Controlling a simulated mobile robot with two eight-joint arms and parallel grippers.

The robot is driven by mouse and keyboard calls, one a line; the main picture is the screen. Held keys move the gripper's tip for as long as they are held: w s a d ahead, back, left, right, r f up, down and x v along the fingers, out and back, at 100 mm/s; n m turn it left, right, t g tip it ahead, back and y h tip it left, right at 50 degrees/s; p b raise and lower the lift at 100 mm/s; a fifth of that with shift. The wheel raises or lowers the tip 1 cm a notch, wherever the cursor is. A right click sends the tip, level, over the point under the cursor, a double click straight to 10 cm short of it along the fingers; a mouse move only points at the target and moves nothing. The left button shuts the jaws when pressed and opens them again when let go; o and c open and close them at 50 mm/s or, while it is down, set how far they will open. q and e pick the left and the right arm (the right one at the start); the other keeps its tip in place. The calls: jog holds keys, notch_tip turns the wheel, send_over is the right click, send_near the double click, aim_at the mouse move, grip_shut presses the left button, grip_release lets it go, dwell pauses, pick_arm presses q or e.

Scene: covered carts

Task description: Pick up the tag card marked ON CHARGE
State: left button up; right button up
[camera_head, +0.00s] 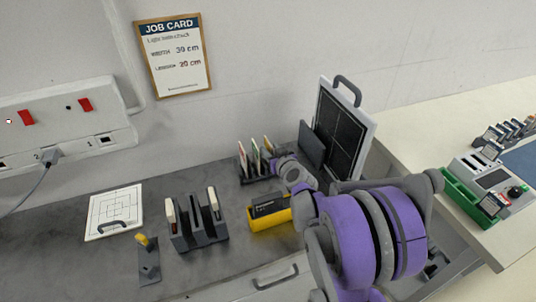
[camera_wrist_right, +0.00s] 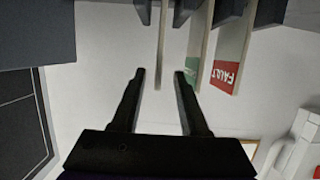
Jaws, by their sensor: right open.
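Several tag cards stand upright in a dark rack (camera_head: 262,174) at the back of the grey bench. In the right wrist view, a red-marked card reads FAULT (camera_wrist_right: 230,65), a card with a green patch (camera_wrist_right: 197,50) stands beside it, and a third card (camera_wrist_right: 162,50) is seen edge-on. I cannot read ON CHARGE on any card. My right gripper (camera_wrist_right: 160,72) is open, with the edge-on card between its fingertips and a gap on each side. In the head view, my right gripper (camera_head: 276,161) is at the rack, partly hidden by its wrist. My left gripper is not in view.
A tall framed dark panel (camera_head: 340,130) with a handle stands close right of the rack. A yellow holder (camera_head: 270,217) sits in front, and a grey slotted block (camera_head: 198,234) left of it. A white square plate (camera_head: 113,212) lies further left. The job card (camera_head: 174,55) hangs on the wall.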

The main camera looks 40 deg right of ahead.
aim_at(268, 144)
jog(key=x, duration=0.3)
jog(key=shift+w+d, duration=0.2)
jog(key=shift+w, duration=0.05)
jog(key=shift+r, duration=0.1)
grip_shut()
